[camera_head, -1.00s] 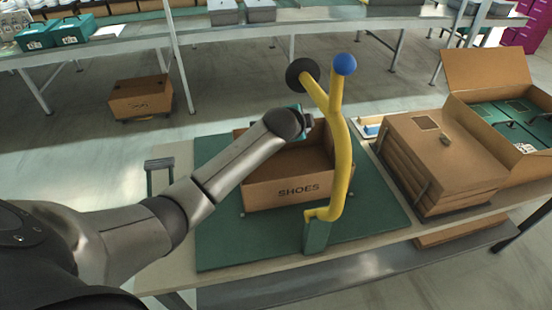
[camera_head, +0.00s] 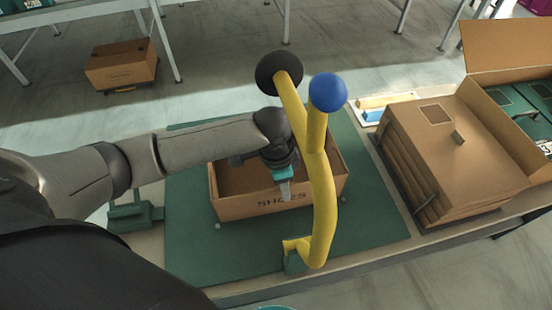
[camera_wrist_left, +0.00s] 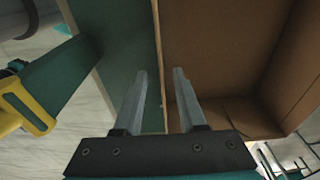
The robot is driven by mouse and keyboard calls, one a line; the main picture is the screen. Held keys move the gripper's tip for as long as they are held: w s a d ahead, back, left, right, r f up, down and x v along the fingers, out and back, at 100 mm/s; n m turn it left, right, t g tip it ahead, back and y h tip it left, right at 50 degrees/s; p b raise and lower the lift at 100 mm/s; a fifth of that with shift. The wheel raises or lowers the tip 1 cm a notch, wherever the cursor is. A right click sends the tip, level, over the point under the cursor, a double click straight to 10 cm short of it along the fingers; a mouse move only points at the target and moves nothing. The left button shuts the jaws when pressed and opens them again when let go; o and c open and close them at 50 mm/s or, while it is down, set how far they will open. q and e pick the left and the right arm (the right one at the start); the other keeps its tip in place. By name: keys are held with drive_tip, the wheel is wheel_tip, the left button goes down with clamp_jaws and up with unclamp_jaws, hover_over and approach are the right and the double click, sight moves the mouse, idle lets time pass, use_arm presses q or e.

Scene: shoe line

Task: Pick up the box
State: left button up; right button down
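The open brown cardboard box marked SHOES (camera_head: 235,208) stands on the green mat (camera_head: 190,255). Its inside looks empty where I can see it. My left gripper (camera_head: 285,192) points down at the box's front wall, and its fingers show against the lettering. In the left wrist view the two fingers (camera_wrist_left: 161,80) are apart, with the thin top edge of the box wall (camera_wrist_left: 158,45) between them. A gap shows on each side of the wall. A yellow post hides the box's right front part. My right gripper is not in view.
The curved yellow post (camera_head: 322,200) with a blue ball (camera_head: 328,92) and black disc rises close to the right of my left gripper. Stacked flat cartons (camera_head: 445,150) and an open carton stand right. Another box (camera_head: 122,66) sits on the floor behind.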

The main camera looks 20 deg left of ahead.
sight(281, 210)
use_arm(q)
wheel_tip(281, 210, down, 6)
drive_tip(key=shift+a+r+b, duration=0.15)
drive_tip(key=shift+b, duration=0.65)
drive_tip(key=shift+f, duration=0.25)
drive_tip(key=shift+c, duration=1)
clamp_jaws()
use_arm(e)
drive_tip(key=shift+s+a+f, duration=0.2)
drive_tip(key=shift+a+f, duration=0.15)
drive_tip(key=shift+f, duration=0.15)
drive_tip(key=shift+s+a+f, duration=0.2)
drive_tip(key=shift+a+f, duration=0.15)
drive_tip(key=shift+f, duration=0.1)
use_arm(q)
drive_tip(key=shift+r, duration=0.1)
